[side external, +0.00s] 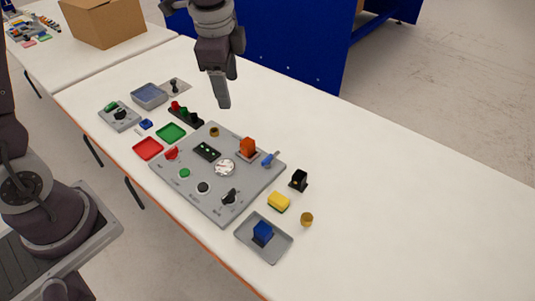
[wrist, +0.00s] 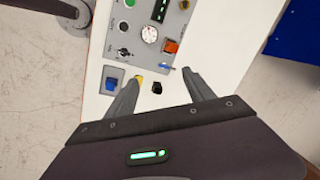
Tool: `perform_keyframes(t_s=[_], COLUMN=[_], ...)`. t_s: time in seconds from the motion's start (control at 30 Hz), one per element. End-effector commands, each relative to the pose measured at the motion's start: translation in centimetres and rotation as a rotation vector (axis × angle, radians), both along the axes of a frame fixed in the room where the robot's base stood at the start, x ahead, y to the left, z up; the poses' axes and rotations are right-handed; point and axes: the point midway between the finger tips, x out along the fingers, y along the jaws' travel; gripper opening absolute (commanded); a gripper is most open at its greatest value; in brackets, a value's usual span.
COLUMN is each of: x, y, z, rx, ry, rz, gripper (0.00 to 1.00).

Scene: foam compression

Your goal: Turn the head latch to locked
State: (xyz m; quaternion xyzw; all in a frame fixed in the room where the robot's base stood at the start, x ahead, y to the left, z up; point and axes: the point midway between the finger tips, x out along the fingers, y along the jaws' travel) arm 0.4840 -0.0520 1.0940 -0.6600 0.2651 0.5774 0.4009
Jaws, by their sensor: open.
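A grey control panel (side external: 203,212) lies on the white table. A blue lever (side external: 270,159) sits at its right edge beside an orange block (side external: 248,147); the frames do not show labels clearly enough to confirm that this is the head latch, or its setting. The lever also shows in the wrist view (wrist: 165,67), near the gap between the fingertips, with the orange block (wrist: 171,46) above it. My gripper (side external: 223,105) is open, empty and raised above the table, pointing down. In the wrist view its two fingers (wrist: 161,76) are spread apart.
The panel also carries a white dial (side external: 225,167), a black knob (side external: 230,197) and a red switch (side external: 171,153). A black block (side external: 298,180), a yellow block (side external: 279,201) and a tray (side external: 277,252) with a blue block lie to its right. The table's far right is clear.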

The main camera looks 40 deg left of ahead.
Motion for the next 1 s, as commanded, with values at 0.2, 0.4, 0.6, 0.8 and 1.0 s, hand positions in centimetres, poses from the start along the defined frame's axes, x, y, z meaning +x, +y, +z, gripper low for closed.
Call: perform_keyframes(t_s=[0.2, 0.4, 0.6, 0.8, 1.0], x=[8.1, 9.6, 9.6, 9.6, 9.6], y=[-1.7, -2.4, -2.4, -2.4, -2.4], z=[-13.9, -20.0, -23.5, -26.6, -27.2], rx=[-0.022, -0.054, -0.055, -0.055, -0.053], ry=[0.178, 0.22, 0.225, 0.223, 0.221], rz=[-0.428, -0.577, -0.585, -0.583, -0.582], gripper=[0.62, 0.62, 0.62, 0.62, 0.62])
